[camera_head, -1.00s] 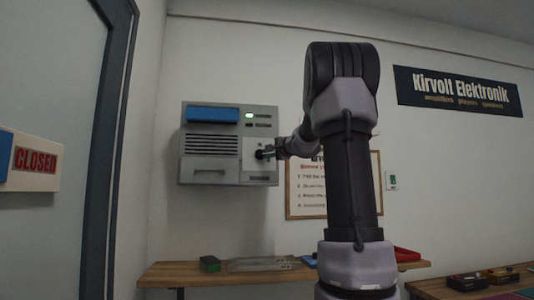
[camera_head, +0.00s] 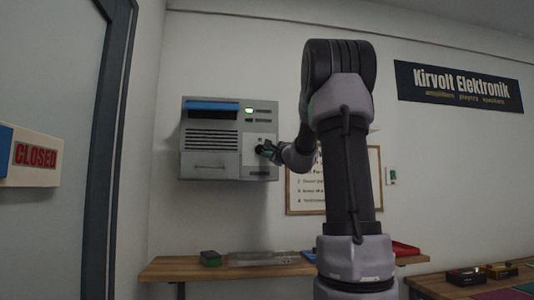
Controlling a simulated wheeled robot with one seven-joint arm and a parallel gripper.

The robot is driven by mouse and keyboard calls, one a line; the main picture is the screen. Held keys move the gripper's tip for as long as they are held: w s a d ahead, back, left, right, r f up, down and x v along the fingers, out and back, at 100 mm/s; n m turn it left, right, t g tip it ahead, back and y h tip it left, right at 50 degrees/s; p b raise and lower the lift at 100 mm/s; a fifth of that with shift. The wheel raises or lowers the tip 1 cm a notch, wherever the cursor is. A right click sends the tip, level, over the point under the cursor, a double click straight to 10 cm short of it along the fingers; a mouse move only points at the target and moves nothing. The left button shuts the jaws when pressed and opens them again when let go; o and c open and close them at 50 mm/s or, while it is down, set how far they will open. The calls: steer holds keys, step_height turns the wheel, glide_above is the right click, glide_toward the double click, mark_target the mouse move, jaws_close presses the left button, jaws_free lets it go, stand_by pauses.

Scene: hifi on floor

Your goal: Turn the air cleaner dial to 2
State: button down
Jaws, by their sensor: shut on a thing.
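The air cleaner (camera_head: 210,165) is a grey box on the wall, left of centre. It has a blue strip on top, dark vent slots and a lit green light (camera_head: 249,110). Its dial (camera_head: 260,149) is small and dark, on a pale panel at the right of its front. My gripper (camera_head: 265,150) is at the dial, reaching in from the right, and is shut on it. The fingers hide most of the dial, and its marks are too small to read.
A framed notice (camera_head: 305,206) hangs behind my arm. A grey door frame stands at the left with a CLOSED sign (camera_head: 36,156).

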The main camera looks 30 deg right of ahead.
stand_by(0.4)
steer(key=c, duration=0.8)
jaws_free()
steer(key=shift+c, duration=0.2)
steer(key=v, duration=1)
steer(key=shift+s, duration=0.4)
steer(key=shift+f, duration=0.15)
